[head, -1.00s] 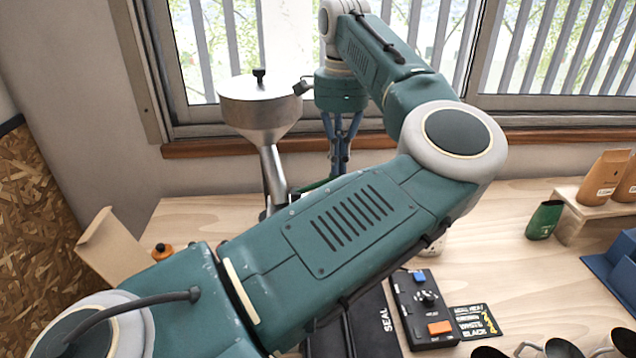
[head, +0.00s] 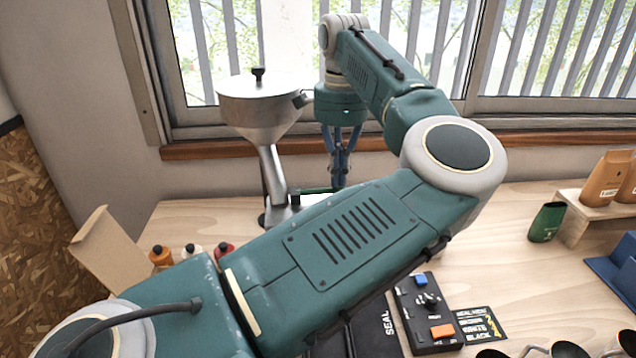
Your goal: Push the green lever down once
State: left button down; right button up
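The green lever (head: 318,190) sticks out to the right from the lower part of a metal hopper machine (head: 262,110) by the window. It looks about level. My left gripper (head: 340,184) points straight down at the lever's right end, with its blue fingers drawn together and nothing seen between them. The fingertips look at or very near the lever; I cannot tell for sure whether they touch. My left forearm hides the area in front of the machine's base. My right gripper is not in view.
Several small capped bottles (head: 191,252) and a cardboard piece (head: 104,252) are at the left. A control box (head: 428,312) with blue and orange buttons is at the front. A green cup-like container (head: 546,222) and a bag (head: 606,177) on a wooden stand are at the right.

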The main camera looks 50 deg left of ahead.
pick_arm(q)
jog(key=shift+f, duration=0.1)
jog(key=shift+r+p, duration=2.3)
jog(key=shift+r, duration=0.75)
